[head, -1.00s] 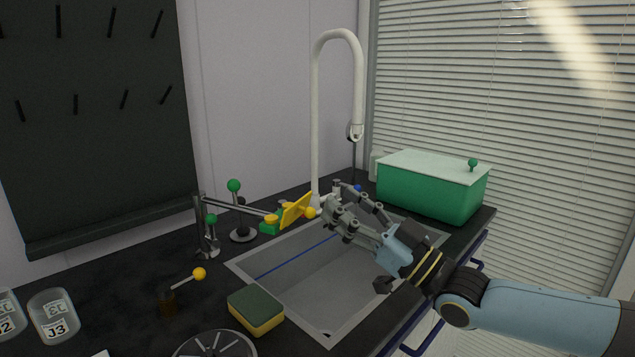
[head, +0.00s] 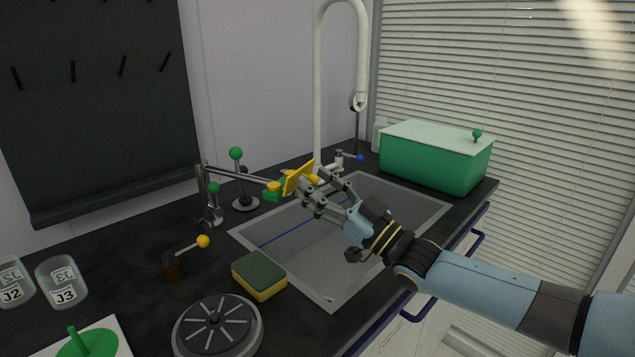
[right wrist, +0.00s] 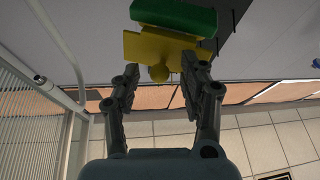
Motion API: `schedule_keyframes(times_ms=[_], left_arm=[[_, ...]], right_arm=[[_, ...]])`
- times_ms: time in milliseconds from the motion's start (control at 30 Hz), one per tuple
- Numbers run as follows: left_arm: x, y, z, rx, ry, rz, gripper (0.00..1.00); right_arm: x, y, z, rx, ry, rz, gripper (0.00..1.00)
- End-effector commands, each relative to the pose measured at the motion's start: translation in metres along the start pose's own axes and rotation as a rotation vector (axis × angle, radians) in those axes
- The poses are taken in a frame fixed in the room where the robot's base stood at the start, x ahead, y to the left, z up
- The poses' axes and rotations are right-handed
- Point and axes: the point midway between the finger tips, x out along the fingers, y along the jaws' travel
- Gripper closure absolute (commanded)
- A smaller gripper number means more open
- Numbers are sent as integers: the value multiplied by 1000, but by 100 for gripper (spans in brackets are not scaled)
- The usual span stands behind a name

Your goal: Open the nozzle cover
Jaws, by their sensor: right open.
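The nozzle (head: 272,195) is a small green block at the end of a grey horizontal arm over the back left of the sink. Its yellow nozzle cover (head: 297,180) is a tilted plate with a round knob at its right. My right gripper (head: 318,187) is open right at the cover's knob side. In the right wrist view, the yellow cover (right wrist: 150,48) lies in front of the green nozzle (right wrist: 173,17). The knob (right wrist: 160,73) sits between the open fingers (right wrist: 158,80), with gaps visible; contact is not clear. My left gripper is not in view.
The sink (head: 330,285) lies under my right arm. A white faucet (head: 318,110) and blue-tipped lever (head: 360,158) stand behind. A green box (head: 430,165) is at the right. A sponge (head: 258,278), round strainer (head: 217,325) and yellow-knobbed lever (head: 203,241) are in front.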

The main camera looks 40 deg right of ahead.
Motion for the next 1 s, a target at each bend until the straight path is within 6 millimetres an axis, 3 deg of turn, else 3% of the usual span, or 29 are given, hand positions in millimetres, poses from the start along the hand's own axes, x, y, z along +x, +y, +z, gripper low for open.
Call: schedule_keyframes(times_ms=[333, 667, 867, 1000], left_arm=[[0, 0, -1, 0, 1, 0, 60], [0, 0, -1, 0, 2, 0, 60], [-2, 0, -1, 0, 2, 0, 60], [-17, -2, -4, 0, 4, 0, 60]], right_arm=[[5, 0, 0, 0, 0, 0, 57], [5, 0, 0, 0, 0, 0, 98], [5, 0, 0, -1, -3, -1, 100], [9, 1, -7, -9, -46, -11, 100]])
